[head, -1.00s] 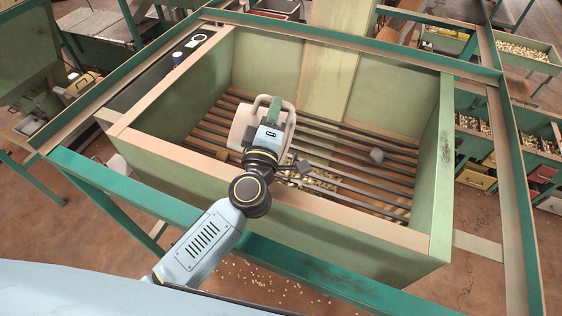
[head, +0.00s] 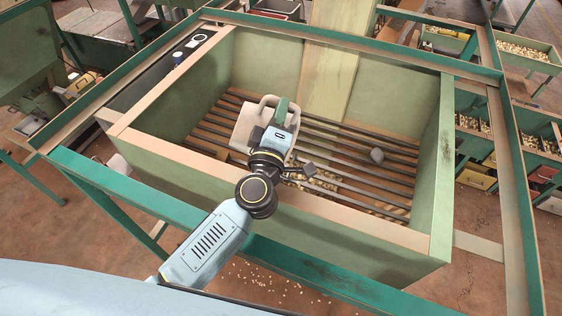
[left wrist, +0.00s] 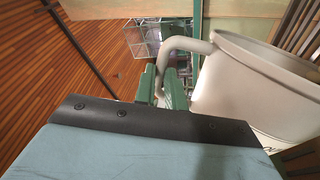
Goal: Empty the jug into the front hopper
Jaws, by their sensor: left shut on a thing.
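My left gripper (head: 283,112) is shut on the handle of the cream jug (head: 247,127) and holds it inside the front hopper, above its bars. In the left wrist view the green fingers (left wrist: 162,92) close on the handle of the jug (left wrist: 245,85). Its rim shows there, but its contents do not. The jug looks tilted; how far I cannot tell. The front hopper (head: 340,220) is a large green box with wooden edges and dark bars across its inside. Pale nuts (head: 326,184) show below the bars, partly hidden by my arm. My right gripper is not in view.
A green frame (head: 100,181) surrounds the hopper. A side tray (head: 150,85) at the left holds a white ring-shaped item (head: 196,40). Nut bins (head: 530,52) stand at the right. Loose nuts lie on the floor (head: 265,283).

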